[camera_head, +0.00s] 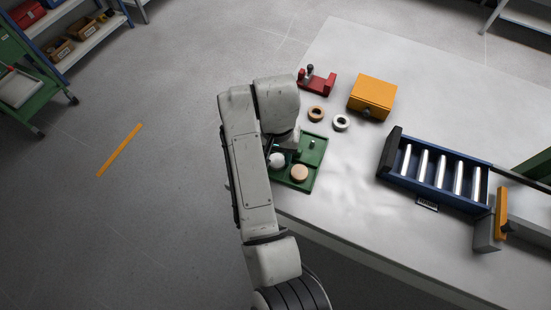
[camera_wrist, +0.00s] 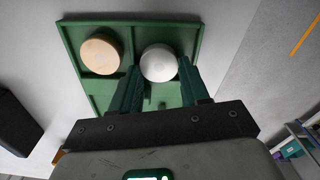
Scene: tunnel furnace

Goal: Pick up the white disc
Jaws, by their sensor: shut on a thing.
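The white disc (camera_wrist: 158,62) is a round, pale piece at a compartment of the green tray (camera_wrist: 75,18). My gripper (camera_wrist: 159,70) has its two green fingers on either side of the disc and is shut on it. In the head view the white disc (camera_head: 277,160) shows beside my arm, over the left part of the green tray (camera_head: 318,158). I cannot tell whether the disc is clear of the tray floor. My arm hides the tray's left edge and most of the gripper there.
A beige disc (camera_head: 299,172) lies in the tray next to the white one. A blue roller conveyor (camera_head: 436,178) is at right.

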